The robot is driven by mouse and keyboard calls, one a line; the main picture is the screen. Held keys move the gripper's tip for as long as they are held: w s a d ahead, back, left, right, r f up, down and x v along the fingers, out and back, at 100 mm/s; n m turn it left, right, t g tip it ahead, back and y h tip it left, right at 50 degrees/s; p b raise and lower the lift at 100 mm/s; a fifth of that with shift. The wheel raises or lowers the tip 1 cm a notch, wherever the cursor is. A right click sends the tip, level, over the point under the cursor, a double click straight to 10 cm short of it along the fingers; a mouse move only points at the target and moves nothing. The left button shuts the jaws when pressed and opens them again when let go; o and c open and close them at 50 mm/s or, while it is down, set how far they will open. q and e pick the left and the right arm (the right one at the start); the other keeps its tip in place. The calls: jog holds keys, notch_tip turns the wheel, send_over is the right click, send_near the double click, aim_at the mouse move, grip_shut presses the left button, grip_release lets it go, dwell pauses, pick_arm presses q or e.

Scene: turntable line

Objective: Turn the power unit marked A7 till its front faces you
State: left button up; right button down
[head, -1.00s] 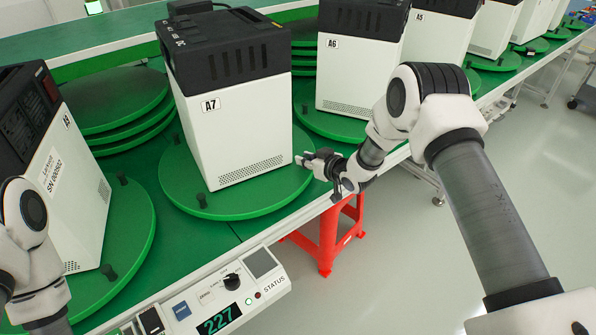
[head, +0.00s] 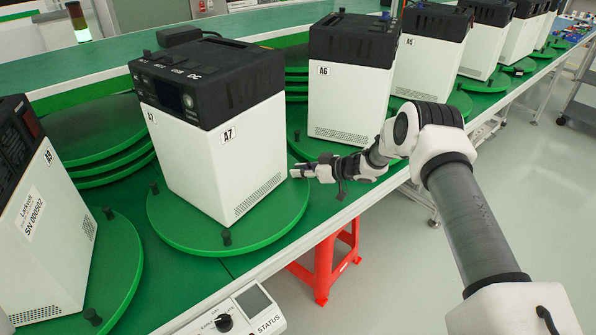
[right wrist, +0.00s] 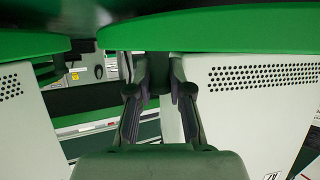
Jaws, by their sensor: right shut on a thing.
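The power unit A7 (head: 210,150) is a white box with a black top, standing on a round green turntable (head: 185,237). A corner points toward me. My right gripper (head: 300,172) is at the turntable's right rim. In the right wrist view, its fingers (right wrist: 157,88) are shut on a dark peg (right wrist: 151,82) at the green rim. My left gripper is out of view.
Unit A6 (head: 350,95) stands on its own turntable close behind my right gripper. Another white unit (head: 45,225) stands at the left. A control box (head: 235,315) is at the front edge, and a red stool (head: 325,265) stands below.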

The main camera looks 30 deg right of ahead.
jog(key=c, duration=1.1)
grip_release()
jog(key=shift+a, duration=0.1)
jog(key=shift+o, duration=0.2)
jog(key=v, duration=1.1)
jog(key=shift+s+d+r, duration=0.15)
jog(key=shift+s+d, duration=0.1)
jog(key=shift+s, duration=0.05)
